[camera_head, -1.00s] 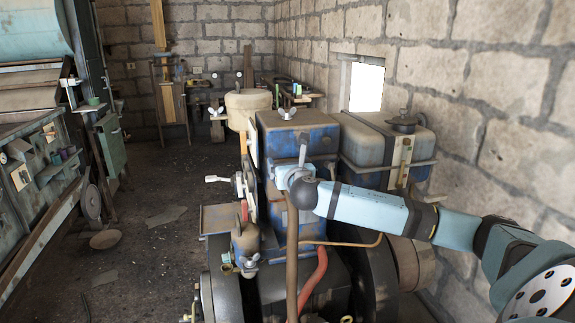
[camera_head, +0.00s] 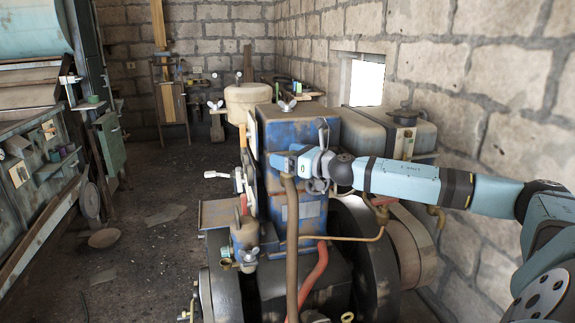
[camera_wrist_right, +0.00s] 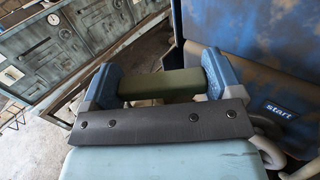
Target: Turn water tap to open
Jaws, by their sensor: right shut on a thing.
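My right gripper (camera_head: 282,162) is at the near face of the blue engine housing (camera_head: 300,125), at the top end of a brown upright pipe (camera_head: 291,235). In the right wrist view its two blue fingers (camera_wrist_right: 160,84) are closed on the ends of a short dull green bar (camera_wrist_right: 160,83), seemingly the water tap's handle. The bar lies crosswise between the fingers. In the head view the gripper hides the bar and the rest of the tap. My left gripper is not in view.
A grey tank (camera_head: 380,128) stands right of the housing, beside the stone wall (camera_head: 500,80). A red hose (camera_head: 316,275) and a thin copper pipe (camera_head: 345,238) run below my right arm. The floor (camera_head: 150,240) at left is mostly open.

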